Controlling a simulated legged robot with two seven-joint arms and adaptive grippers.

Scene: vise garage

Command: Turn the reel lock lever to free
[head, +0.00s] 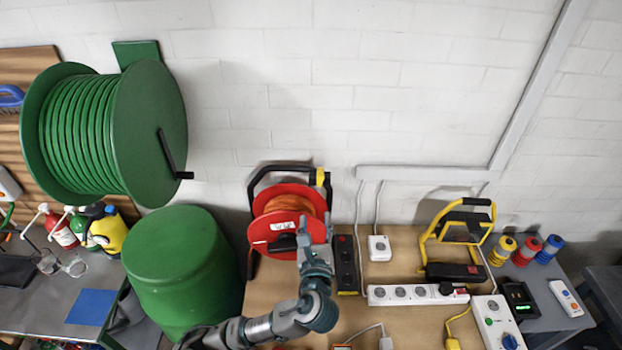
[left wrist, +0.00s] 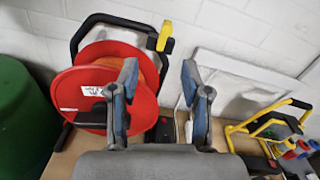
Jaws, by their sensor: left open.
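The red cable reel (head: 290,219) stands upright in a black frame on the bench, with orange cable wound inside. A yellow lever (head: 320,177) sits at the frame's top right corner. In the left wrist view the lever (left wrist: 165,36) stands upright beside a black block, above the gap between my fingertips. My left gripper (head: 315,232) is open and empty in front of the reel's right side. In the left wrist view the gripper (left wrist: 159,82) has its left finger overlapping the reel's red disc. The lever is clear of both fingers. My right gripper is out of view.
A green hose reel (head: 150,130) hangs on the wall at left, above a green barrel (head: 180,270). Right of the red reel are a black power strip (head: 345,265), a white power strip (head: 415,294) and a yellow-framed stand (head: 440,235). The wall above the lever is clear.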

